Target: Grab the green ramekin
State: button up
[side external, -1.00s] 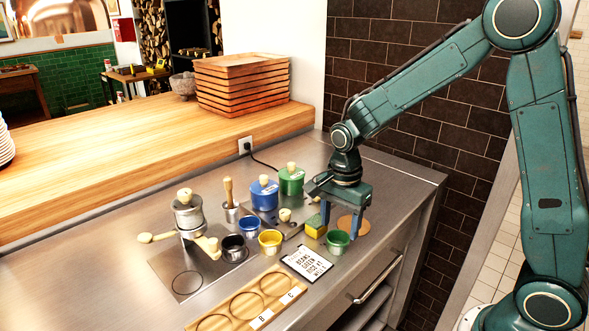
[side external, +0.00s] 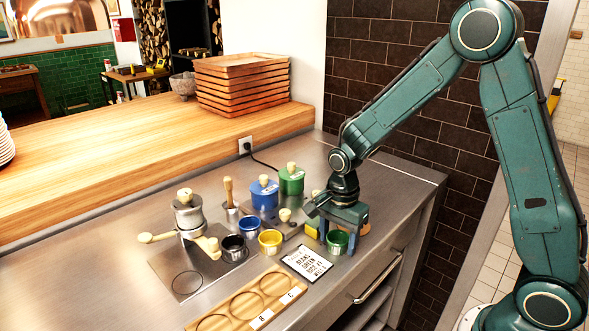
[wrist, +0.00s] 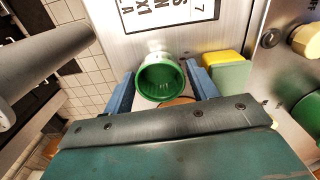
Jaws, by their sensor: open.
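My gripper (side external: 337,240) is down around the ramekin, one finger on either side. In the wrist view my gripper (wrist: 161,88) is open, with a gap beside the ramekin on each side; I see no finger contact.
A yellow-and-green sponge (side external: 313,227) lies close to the left finger. A yellow ramekin (side external: 270,242), a blue ramekin (side external: 249,227) and a black one (side external: 233,247) stand to the left. A printed card (side external: 307,263) and a wooden board (side external: 248,303) lie in front.

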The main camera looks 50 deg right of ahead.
jog(key=c, duration=0.8)
jog(key=shift+o, duration=0.2)
jog(key=shift+r, duration=0.15)
notch_tip(320, 180, up, 20)
dwell(0.6)
